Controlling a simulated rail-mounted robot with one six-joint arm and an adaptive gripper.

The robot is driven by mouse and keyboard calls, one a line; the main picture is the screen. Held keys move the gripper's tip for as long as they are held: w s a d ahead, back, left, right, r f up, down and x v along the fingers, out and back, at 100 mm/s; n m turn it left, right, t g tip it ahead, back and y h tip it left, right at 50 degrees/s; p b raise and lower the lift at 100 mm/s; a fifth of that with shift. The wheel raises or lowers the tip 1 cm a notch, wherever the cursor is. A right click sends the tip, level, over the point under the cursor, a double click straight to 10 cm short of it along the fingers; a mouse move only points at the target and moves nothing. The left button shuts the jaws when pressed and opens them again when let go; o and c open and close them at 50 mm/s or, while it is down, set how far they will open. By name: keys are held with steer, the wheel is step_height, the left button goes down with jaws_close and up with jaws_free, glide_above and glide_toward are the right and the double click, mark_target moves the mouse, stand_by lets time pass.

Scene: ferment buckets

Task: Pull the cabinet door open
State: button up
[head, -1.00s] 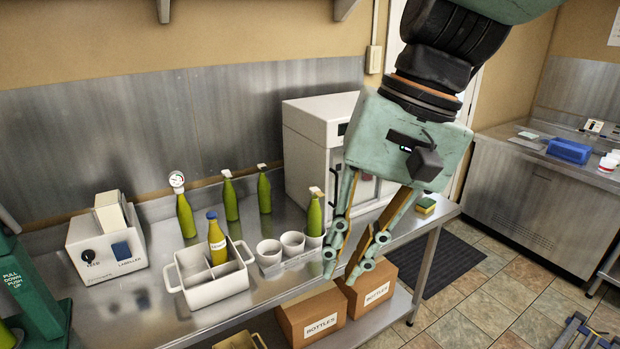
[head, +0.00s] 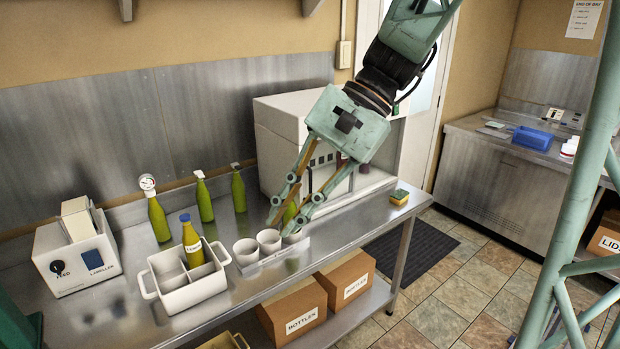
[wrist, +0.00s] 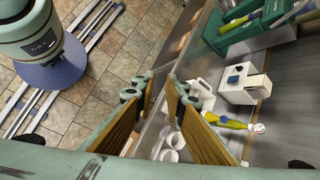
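The cabinet (head: 283,118) is a white box at the back of the steel bench in the head view. The cabinet is not clear in the wrist view.
White cups (head: 268,241), a divided caddy (head: 188,285) with a yellow bottle (head: 191,242), green bottles (head: 204,203) and a labeller (head: 77,255) crowd the bench. A green bottle stands right behind my fingers. A sponge (head: 399,197) lies at the bench's right end. Cardboard boxes (head: 293,312) sit below.

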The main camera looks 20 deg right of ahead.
steer(key=w+d+f+m+t+y, duration=0.1)
steer(key=w+d+m+y, duration=0.1)
steer(key=w, duration=0.4)
steer(key=w+d+f+m+y, duration=0.1)
steer(key=w+d+m, duration=0.1)
steer(key=w, duration=0.4)
steer(key=m+t+y+p, duration=0.1)
steer(key=m+t+y, duration=0.2)
steer(key=m+t, duration=0.9)
glide_toward(310, 177)
steer(key=d, duration=0.1)
steer(key=s+d, duration=0.1)
steer(key=d+g, duration=0.1)
steer(key=shift+s+d+r+m, duration=0.15)
steer(key=shift+s+d+m, duration=0.1)
steer(key=shift+s+m, duration=0.15)
steer(key=shift+w+a, duration=0.1)
steer(key=shift+w, duration=0.05)
steer(key=shift+x, duration=6.7)
steer(key=shift+c, duration=0.9)
